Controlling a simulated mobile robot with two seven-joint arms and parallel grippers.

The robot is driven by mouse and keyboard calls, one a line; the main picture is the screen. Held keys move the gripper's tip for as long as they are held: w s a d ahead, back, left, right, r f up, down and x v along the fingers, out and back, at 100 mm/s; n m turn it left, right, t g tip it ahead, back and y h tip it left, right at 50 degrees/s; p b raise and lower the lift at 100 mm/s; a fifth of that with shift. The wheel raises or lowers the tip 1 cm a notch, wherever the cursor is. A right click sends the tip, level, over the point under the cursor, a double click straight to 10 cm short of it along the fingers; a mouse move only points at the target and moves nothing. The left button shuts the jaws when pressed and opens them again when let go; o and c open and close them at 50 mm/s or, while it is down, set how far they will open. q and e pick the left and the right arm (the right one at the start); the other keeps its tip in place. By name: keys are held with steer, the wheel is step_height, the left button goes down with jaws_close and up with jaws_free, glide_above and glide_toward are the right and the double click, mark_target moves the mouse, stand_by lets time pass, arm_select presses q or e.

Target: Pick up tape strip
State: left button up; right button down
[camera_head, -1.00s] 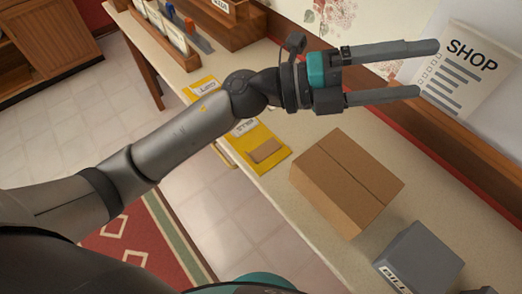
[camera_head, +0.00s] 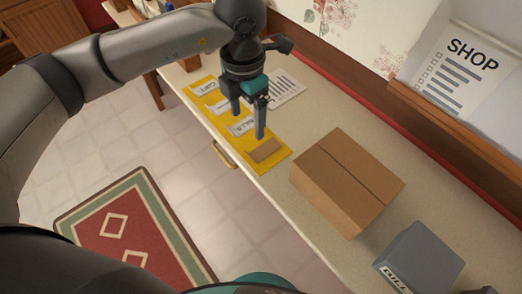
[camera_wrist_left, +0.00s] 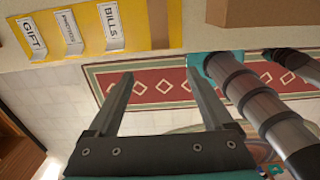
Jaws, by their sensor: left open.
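A small brown strip (camera_head: 265,150), which looks like the tape strip, lies at the near end of the yellow mat (camera_head: 281,163). White labels reading GIFT (camera_head: 207,88) and BILLS (camera_head: 241,126) lie along the same mat, with another between them. My left gripper (camera_head: 247,125) points down over the mat, open and empty, its fingers just behind the strip in the head view. In the left wrist view, the open fingers (camera_wrist_left: 160,73) show nothing between them, and the brown strip (camera_wrist_left: 158,24) is at the top. My right gripper is not in view.
A closed cardboard box (camera_head: 348,182) stands on the counter right of the mat. A grey box (camera_head: 420,259) stands nearer. A printed sheet (camera_head: 285,88) lies behind the gripper. A SHOP list (camera_head: 465,70) stands by the wall. The counter's front edge runs close to the mat.

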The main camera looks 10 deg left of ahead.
mark_target(250, 156)
arm_select(q)
step_height(250, 156, down, 14)
steer(key=shift+r+b, duration=0.1)
steer(key=shift+b, duration=0.75)
jaws_close()
stand_by(0.3)
